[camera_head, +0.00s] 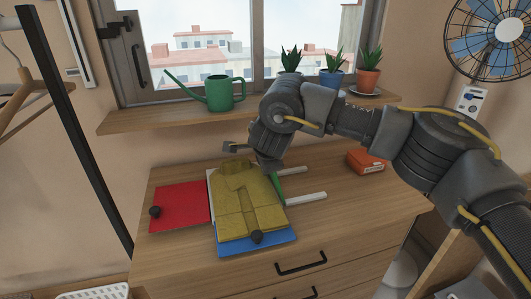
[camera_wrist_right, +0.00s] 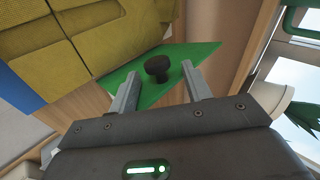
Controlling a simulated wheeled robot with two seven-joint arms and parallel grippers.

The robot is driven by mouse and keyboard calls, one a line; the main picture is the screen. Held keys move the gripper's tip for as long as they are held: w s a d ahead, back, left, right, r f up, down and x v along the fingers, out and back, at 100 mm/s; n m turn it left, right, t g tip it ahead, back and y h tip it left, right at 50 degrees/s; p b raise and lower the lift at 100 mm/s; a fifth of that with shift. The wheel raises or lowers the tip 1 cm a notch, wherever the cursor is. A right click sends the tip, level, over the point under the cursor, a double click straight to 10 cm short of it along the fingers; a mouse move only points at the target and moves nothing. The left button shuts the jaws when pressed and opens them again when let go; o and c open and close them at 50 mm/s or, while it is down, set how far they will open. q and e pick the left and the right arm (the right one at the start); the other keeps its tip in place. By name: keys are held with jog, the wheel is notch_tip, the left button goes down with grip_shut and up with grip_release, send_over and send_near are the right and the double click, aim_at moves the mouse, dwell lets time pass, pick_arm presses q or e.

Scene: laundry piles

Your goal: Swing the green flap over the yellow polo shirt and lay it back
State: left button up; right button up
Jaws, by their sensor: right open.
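The yellow polo shirt (camera_head: 243,205) lies folded into a narrow shape on the folding board in the head view; part of it shows at the top left of the right wrist view (camera_wrist_right: 110,28). The green flap (camera_head: 278,187) shows as a narrow strip at the shirt's right edge, partly behind my right arm; its exact tilt is unclear. In the wrist view the green flap (camera_wrist_right: 195,58) carries a black knob (camera_wrist_right: 157,67). My right gripper (camera_wrist_right: 160,80) is open, with its fingers on either side of the knob. My left gripper is out of view.
The red flap (camera_head: 182,207) lies at the left and the blue flap (camera_head: 270,244) at the front. White bars (camera_head: 306,198) extend right of the shirt. An orange box (camera_head: 366,162) stands further right on the dresser. A shelf behind holds a watering can (camera_head: 221,93) and potted plants.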

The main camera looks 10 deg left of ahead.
jog(key=v, duration=0.8)
jog(key=shift+s, duration=0.2)
